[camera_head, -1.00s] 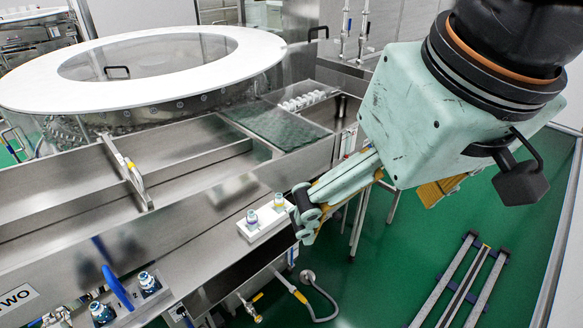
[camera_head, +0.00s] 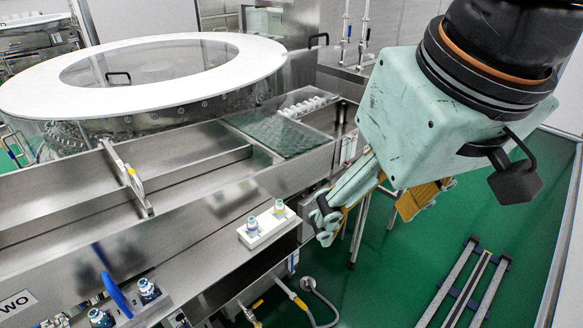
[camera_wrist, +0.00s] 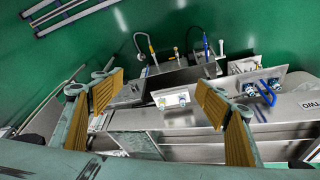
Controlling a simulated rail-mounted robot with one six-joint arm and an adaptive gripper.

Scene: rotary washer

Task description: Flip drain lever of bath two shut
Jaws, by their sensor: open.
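The TWO label (camera_head: 15,303) is on the steel front at the lower left of the head view; it also shows at the right edge of the wrist view (camera_wrist: 264,114). A blue lever (camera_head: 115,295) stands raised and tilted beside two blue-capped fittings, and shows at the right of the wrist view (camera_wrist: 266,94). I cannot tell whether it is the drain lever. A yellow-handled valve (camera_head: 254,304) hangs below the bench front. My gripper (camera_head: 326,218) is open and empty, right of the bench; its padded fingers (camera_wrist: 155,110) are spread apart in the wrist view.
A white block (camera_head: 268,230) with two blue-capped knobs sits on the bench front. A large round machine with a white ring (camera_head: 30,95) stands behind. Steel troughs with a divider fill the left. Green floor (camera_head: 400,270) lies open at the right, with rails on it.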

